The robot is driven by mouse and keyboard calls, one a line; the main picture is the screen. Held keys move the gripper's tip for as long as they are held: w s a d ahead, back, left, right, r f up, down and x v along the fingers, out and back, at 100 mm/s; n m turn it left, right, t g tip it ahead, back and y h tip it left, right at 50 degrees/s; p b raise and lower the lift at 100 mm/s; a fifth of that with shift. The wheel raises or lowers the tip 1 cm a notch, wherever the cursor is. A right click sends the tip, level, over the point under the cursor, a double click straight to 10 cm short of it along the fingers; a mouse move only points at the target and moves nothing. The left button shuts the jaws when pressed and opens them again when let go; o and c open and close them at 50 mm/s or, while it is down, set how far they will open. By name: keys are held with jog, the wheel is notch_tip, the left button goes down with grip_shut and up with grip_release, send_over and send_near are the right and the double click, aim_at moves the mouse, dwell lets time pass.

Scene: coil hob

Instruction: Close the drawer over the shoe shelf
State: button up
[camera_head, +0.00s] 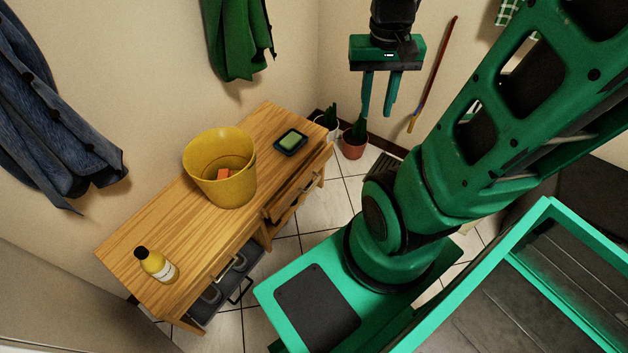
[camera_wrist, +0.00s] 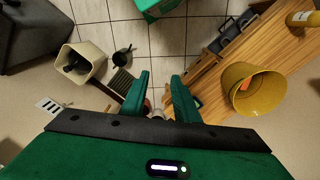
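A wooden bench (camera_head: 193,225) stands along the wall, with drawer fronts and handles on its side facing me. The drawer toward the far end (camera_head: 290,197) appears pulled partly out. The nearer drawer front (camera_head: 222,262) looks flush. Grey shoes or bins (camera_head: 225,288) sit on the low shelf under the nearer part; what lies below the far drawer is mostly hidden. My gripper (camera_head: 377,113) hangs in the air beyond the bench's far end, fingers down, apart and empty. In the wrist view my gripper (camera_wrist: 160,80) also shows a gap, with the bench (camera_wrist: 279,48) to its right.
On the bench top are a yellow bucket (camera_head: 225,190), a dark dish with a green sponge (camera_head: 290,142) and a yellow bottle (camera_head: 156,265). Potted plants (camera_head: 354,142) stand in the corner. A bin (camera_wrist: 84,62) stands left in the wrist view. Tiled floor lies between.

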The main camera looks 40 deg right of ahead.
jog(key=w+d+f+m, duration=0.1)
jog(key=w+d+f, duration=0.3)
jog(key=w+f, duration=0.45)
jog(key=m+t+y, duration=0.1)
jog(key=m+t, duration=0.1)
jog(key=m, duration=0.4)
send_over(315, 182)
jog(key=s, duration=0.3)
notch_tip(315, 182, down, 35)
jog(key=shift+w+f, duration=0.4)
jog(key=shift+f, duration=1.35)
jog(key=shift+w+f, duration=0.4)
jog(key=shift+f, duration=1.4)
jog(key=shift+w+f, duration=0.4)
jog(key=shift+f, duration=1.35)
jog(key=shift+c, duration=0.7)
grip_shut()
